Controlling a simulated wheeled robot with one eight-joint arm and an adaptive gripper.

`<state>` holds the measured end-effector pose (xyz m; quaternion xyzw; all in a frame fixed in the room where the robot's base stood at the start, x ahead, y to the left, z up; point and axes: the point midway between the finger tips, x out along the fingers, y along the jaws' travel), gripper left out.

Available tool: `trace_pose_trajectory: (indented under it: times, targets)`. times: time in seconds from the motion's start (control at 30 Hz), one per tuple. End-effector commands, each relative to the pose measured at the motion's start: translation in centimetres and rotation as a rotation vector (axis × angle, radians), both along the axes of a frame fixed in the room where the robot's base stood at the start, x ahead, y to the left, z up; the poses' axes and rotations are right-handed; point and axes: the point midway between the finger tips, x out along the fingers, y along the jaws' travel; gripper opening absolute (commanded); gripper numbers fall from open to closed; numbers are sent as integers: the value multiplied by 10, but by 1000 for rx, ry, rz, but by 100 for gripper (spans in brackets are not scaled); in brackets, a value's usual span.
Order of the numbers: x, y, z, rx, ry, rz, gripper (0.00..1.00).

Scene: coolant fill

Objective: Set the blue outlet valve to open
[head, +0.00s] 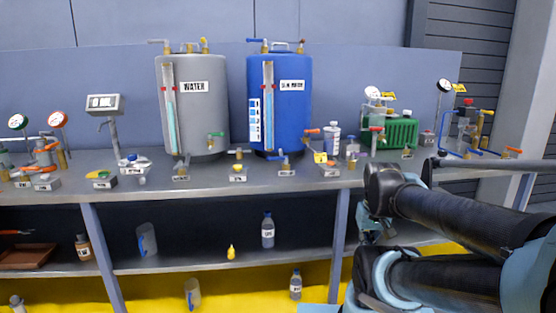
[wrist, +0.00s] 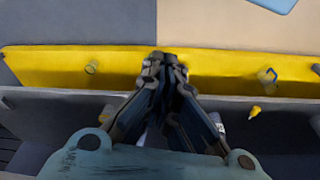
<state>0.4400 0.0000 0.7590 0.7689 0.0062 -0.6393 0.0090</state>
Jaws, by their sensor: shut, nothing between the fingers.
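The blue tank (head: 280,95) stands upright on the bench in the head view, with a sight gauge on its front. A small valve (head: 285,163) with a bluish handle sits below its front, at the bench edge. Another valve (head: 311,131) with an orange handle sticks out at the tank's lower right. Handle positions are too small to read as open or closed. My gripper (wrist: 168,65) is shut and empty in the wrist view, over the yellow floor strip and shelf edge, apart from any valve. My arm is at the right in the head view.
A grey water tank (head: 205,110) stands left of the blue one. Gauges, a scale display (head: 103,103) and a green unit (head: 400,133) line the bench (head: 135,184). A shelf below holds a bottle (head: 268,232) and a beaker (head: 146,240). Space before the bench's middle looks clear.

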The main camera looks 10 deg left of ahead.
Motion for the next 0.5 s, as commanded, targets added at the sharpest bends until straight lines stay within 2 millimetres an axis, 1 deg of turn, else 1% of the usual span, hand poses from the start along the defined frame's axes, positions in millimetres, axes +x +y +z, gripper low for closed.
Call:
trace_pose_trajectory:
  times: [0.37, 0.4, 0.47, 0.5]
  targets:
    - [0, 0, 0, 0, 0, 0, 0]
    - [0, 0, 0, 0, 0, 0, 2]
    - [-2, 0, 2, 0, -3, 2, 16]
    - [-6, 1, 7, -1, -11, 9, 25]
